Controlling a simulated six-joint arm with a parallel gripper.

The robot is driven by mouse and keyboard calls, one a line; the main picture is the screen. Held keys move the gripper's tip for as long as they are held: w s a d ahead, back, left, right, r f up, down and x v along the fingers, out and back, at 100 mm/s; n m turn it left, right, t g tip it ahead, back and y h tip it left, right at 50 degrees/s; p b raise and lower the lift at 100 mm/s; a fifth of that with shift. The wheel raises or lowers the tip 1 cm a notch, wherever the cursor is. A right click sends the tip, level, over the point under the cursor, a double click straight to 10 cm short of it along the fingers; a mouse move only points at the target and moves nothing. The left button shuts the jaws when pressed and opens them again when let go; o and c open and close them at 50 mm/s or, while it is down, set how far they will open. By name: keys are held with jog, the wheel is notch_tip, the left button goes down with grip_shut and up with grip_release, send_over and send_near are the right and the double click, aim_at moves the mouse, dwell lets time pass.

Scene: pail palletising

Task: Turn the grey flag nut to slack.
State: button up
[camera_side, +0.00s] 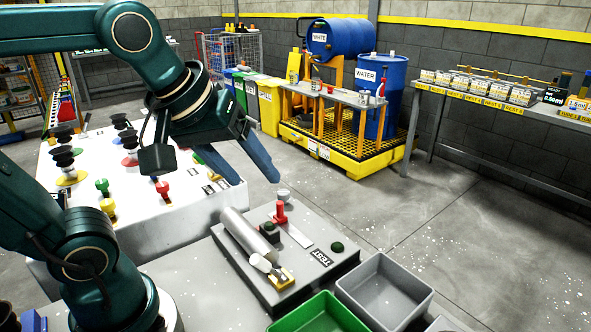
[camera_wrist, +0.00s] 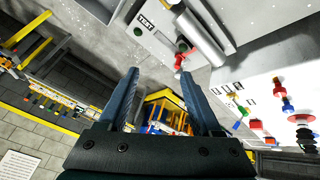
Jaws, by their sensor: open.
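A small grey knob (camera_side: 284,195) shows at the top of the red upright fitting (camera_side: 281,212) on the grey test plate (camera_side: 322,283). It looks like the grey flag nut, but it is too small to tell its shape or turn. A flat grey strip (camera_side: 300,237) lies beside the red fitting. My gripper (camera_side: 259,182) is open and empty, its fingers angled down above and left of the fitting. In the wrist view my gripper (camera_wrist: 161,63) frames mostly floor and far equipment, with the red fitting (camera_wrist: 180,62) near its right fingertip.
A grey cylinder (camera_side: 245,230) lies on the plate near a green button (camera_side: 337,247). A green bin (camera_side: 317,315) and a grey bin (camera_side: 384,290) stand in front. A white bench with coloured knobs (camera_side: 140,205) is at left. Open floor lies to the right.

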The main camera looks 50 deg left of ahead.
jog(key=w+a+n+g+y, duration=0.1)
jog(key=w+a+n+y, duration=0.2)
jog(key=w, duration=0.4)
jog(key=n+g, duration=0.3)
jog(key=n, duration=0.1)
send_over(284, 193)
jog(key=d, duration=0.3)
notch_tip(284, 193, down, 8)
jog(key=shift+g, duration=0.5)
jog(key=x, duration=0.5)
jog(key=s+x, duration=0.1)
jog(key=x, duration=0.2)
jog(key=shift+f, duration=0.45)
grip_shut()
